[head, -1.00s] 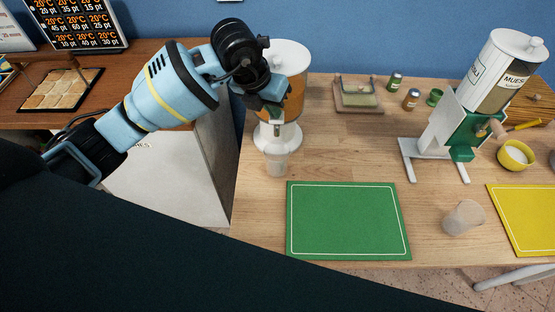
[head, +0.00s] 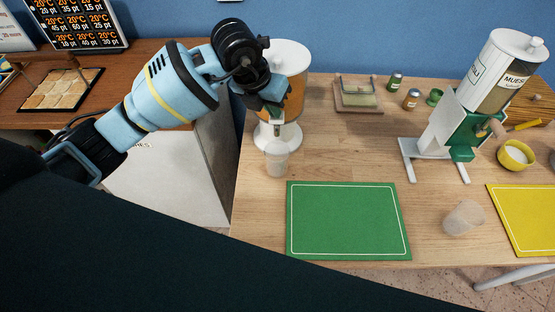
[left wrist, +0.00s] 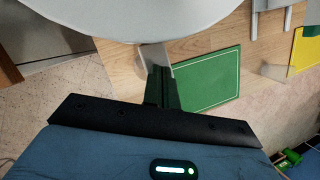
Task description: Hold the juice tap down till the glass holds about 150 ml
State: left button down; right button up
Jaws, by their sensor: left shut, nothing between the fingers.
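The juice dispenser (head: 291,55) has a white lid, an orange tank and a white base; it stands at the table's back left corner. A clear glass (head: 276,162) stands upright at the front of its base; its juice level is too small to tell. My left gripper (head: 271,112) is at the front of the tank, above the glass, and hides the tap. In the left wrist view the left gripper (left wrist: 161,72) is shut and empty, with the glass (left wrist: 153,55) partly showing beyond its tips. My right gripper is not in view.
A green mat (head: 348,220) lies in front of the glass. A second clear glass (head: 463,218) is near a yellow mat (head: 525,215). A muesli dispenser (head: 480,105) and a yellow bowl (head: 515,156) stand at the right.

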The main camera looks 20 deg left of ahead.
pick_arm(q)
jog(key=shift+f, duration=0.15)
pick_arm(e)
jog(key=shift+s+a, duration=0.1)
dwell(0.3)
pick_arm(q)
jog(key=shift+s+f, duration=0.2)
jog(key=shift+f, duration=0.2)
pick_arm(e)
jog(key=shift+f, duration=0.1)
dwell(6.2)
